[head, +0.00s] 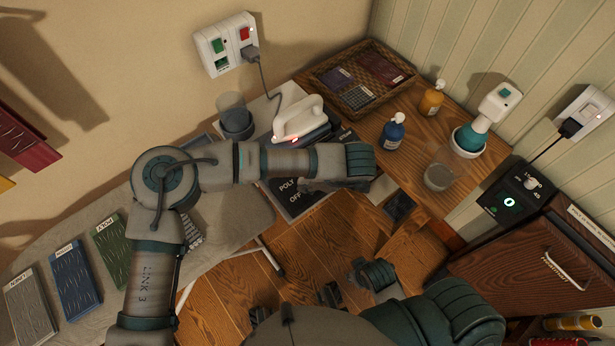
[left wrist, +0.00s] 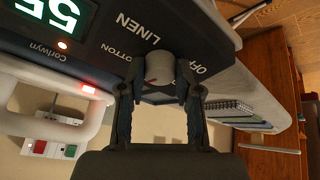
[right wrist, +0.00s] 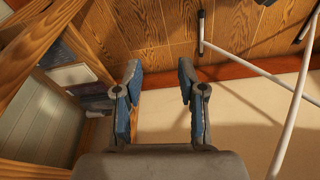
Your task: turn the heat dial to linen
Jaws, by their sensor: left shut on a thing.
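The heat dial (left wrist: 160,68) is a grey knob on a dark panel (left wrist: 105,40) in the left wrist view. LINEN, COTTON and OFF are printed around it. A small red mark shows on the left side of the knob; I cannot tell which label it points to. My left gripper (left wrist: 160,92) has a finger on each side of the dial and is shut on it. In the head view, my left gripper (head: 318,182) is over the dark panel (head: 285,197), where POLY and OFF show, and hides the dial. My right gripper (right wrist: 158,85) is open and empty, above the floor.
A white-handled iron (head: 300,122) stands behind my left forearm, beside a cup (head: 236,118). Bottles, a wicker tray (head: 318,76) and a glass (head: 440,175) are on the wooden top. Fabric swatches (head: 75,280) lie on the ironing board at left. A lit display (left wrist: 48,14) adjoins the dial.

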